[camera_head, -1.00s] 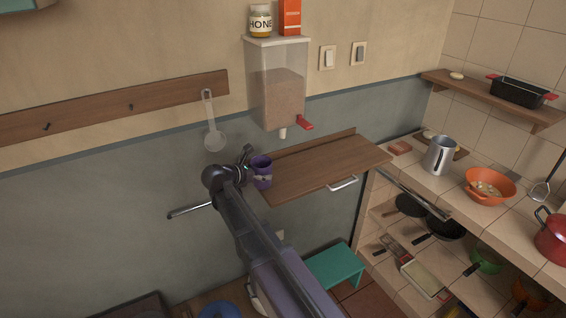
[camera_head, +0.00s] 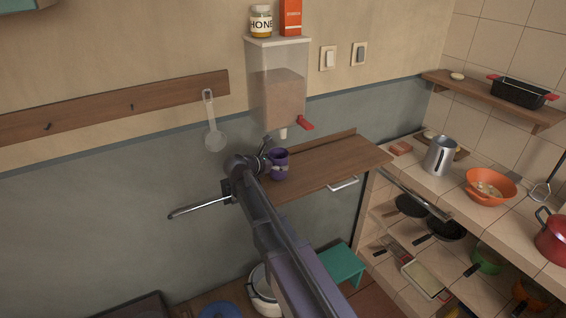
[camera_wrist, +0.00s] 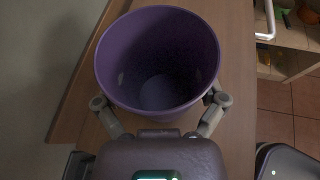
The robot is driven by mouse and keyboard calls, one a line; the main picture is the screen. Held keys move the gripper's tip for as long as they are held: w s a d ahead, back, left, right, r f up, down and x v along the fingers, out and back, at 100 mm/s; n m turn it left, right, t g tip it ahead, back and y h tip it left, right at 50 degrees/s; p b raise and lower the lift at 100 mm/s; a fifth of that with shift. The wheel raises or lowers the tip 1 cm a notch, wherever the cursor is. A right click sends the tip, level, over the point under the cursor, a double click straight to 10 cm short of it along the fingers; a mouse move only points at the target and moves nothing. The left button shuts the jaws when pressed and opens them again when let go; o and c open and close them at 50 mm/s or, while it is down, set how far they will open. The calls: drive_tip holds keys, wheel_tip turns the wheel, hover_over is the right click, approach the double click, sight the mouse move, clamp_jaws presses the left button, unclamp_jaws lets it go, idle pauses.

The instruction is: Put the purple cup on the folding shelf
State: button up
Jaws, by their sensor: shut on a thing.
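The purple cup (camera_head: 279,163) is upright at the left end of the wooden folding shelf (camera_head: 325,166). My gripper (camera_head: 272,162) is shut on the cup from its near left side. In the wrist view the cup (camera_wrist: 157,60) fills the upper middle, its open mouth facing the camera and its inside empty. My gripper's fingers (camera_wrist: 161,112) are on both sides of it. The shelf board (camera_wrist: 239,80) lies below the cup in that view. I cannot tell whether the cup's base touches the board.
A clear dispenser (camera_head: 277,85) with a red lever (camera_head: 305,123) hangs on the wall above the shelf's left part. A metal handle (camera_head: 342,184) is on the shelf's front edge. The shelf's middle and right are bare. A tiled counter (camera_head: 470,215) with a metal mug (camera_head: 440,155) stands right.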

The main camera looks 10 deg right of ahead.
drive_tip(key=shift+w+d, duration=0.7)
drive_tip(key=shift+d, duration=0.3)
drive_tip(key=shift+f+b, duration=0.3)
drive_tip(key=shift+f, duration=0.05)
drive_tip(key=shift+f, duration=0.15)
drive_tip(key=o, duration=0.7)
drive_tip(key=shift+r, duration=0.2)
drive_tip(key=shift+s+a+r, duration=0.15)
drive_tip(key=shift+s+a, duration=0.05)
drive_tip(key=s+a, duration=0.7)
drive_tip(key=a, duration=0.3)
drive_tip(key=shift+a, duration=0.3)
